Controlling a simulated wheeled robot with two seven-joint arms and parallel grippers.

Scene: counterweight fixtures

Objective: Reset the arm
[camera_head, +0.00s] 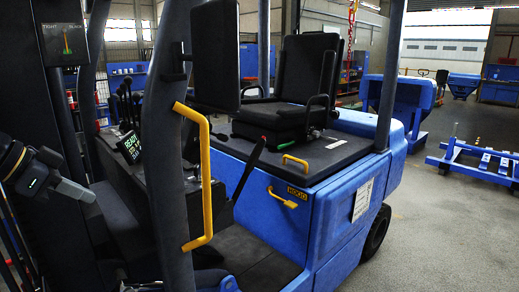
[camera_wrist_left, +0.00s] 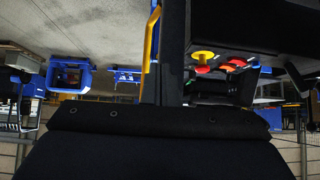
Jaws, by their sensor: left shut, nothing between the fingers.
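My left gripper (camera_head: 78,190) is at the left of the head view, pointing right, in front of the forklift's dark front post and near its console. Its fingers are together with nothing between them. The blue forklift (camera_head: 270,205) fills the middle, with a black seat (camera_head: 300,75) and a red-tipped lever (camera_head: 251,165). A small display (camera_head: 130,147) and several black levers (camera_head: 125,100) stand on the console, apart from my gripper. In the left wrist view, yellow (camera_wrist_left: 203,58) and red (camera_wrist_left: 202,70) round knobs sit on a dark panel. My right gripper is not visible.
A yellow grab handle (camera_head: 205,175) runs down the forklift's dark post (camera_head: 168,150). A black padded surface (camera_wrist_left: 150,150) fills the lower left wrist view. A blue cart (camera_head: 480,160) stands at right, with open grey floor (camera_head: 440,230) in front.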

